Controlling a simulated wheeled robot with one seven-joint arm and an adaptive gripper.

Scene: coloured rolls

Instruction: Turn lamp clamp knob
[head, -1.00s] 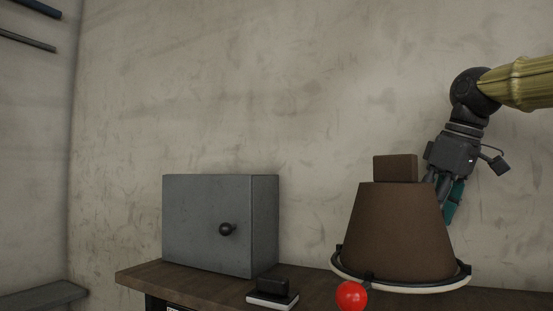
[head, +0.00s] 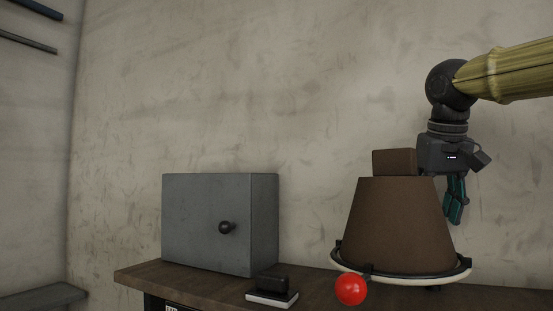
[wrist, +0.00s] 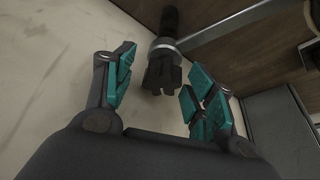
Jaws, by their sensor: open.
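A dark lobed knob (wrist: 161,76) with a pale metal collar shows in the wrist view, on the end of a dark rod; it looks like the clamp knob. My gripper (head: 456,201) is open and points down behind the right side of a brown tapered lampshade (head: 395,225). In the wrist view its teal-padded fingers stand left and right of the knob, with gaps visible on both sides. I cannot tell how far beyond the fingertips the knob lies. The knob is hidden in the head view.
A brown block (head: 394,162) sits atop the shade, and a dark-and-pale ring (head: 400,277) surrounds its base. A red ball (head: 351,290) is in front. A grey cabinet (head: 215,220) and a small dark block (head: 272,283) stand on the wooden bench (head: 140,273). The wall is close behind.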

